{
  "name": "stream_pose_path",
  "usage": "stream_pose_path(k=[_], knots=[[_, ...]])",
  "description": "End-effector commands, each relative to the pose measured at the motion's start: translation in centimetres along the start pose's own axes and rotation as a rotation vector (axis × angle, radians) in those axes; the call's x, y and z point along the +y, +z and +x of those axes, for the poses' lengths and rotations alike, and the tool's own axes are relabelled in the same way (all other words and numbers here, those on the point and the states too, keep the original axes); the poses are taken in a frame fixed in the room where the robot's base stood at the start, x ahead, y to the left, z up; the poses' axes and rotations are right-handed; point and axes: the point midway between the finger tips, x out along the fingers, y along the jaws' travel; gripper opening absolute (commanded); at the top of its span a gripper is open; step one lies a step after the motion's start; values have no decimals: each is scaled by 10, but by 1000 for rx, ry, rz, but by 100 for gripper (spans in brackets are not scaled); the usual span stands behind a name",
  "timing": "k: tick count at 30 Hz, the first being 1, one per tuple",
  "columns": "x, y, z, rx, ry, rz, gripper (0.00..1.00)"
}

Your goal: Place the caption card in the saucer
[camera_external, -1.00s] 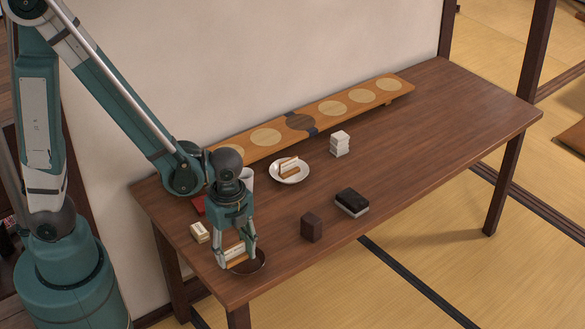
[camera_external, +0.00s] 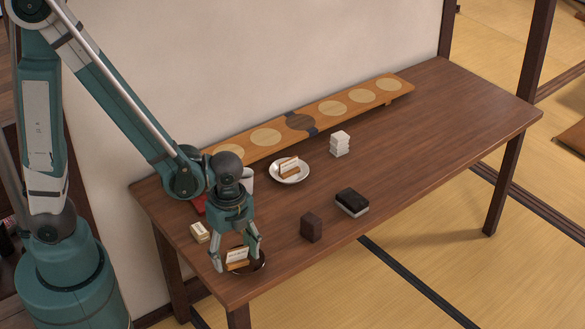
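A white caption card in a light wooden block (camera_external: 237,266) stands over a round dark dish (camera_external: 262,266) at the table's near left corner. It seems to rest in the dish, though the fingers partly hide the contact. My gripper (camera_external: 237,262) points down around it, fingers spread to either side with a gap visible. A white saucer (camera_external: 301,174) lies farther back, holding a similar white card in a wooden block (camera_external: 288,165). I cannot tell which dish or card the task names.
A dark block (camera_external: 311,228) and a black-and-white box (camera_external: 352,202) stand right of my gripper. A white stack (camera_external: 340,144), a long wooden board (camera_external: 362,98) and a small cream box (camera_external: 200,232) are also on the table (camera_external: 440,130). The table's right side is clear.

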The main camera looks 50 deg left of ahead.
Motion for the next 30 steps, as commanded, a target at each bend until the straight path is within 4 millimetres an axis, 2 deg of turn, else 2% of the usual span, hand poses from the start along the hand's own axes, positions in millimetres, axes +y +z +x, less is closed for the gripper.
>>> stream_pose_path(k=[14,20,30], knots=[[0,0,-8,0,0,0,58],[0,0,-25,0,0,0,58],[0,0,-65,0,0,0,58]])
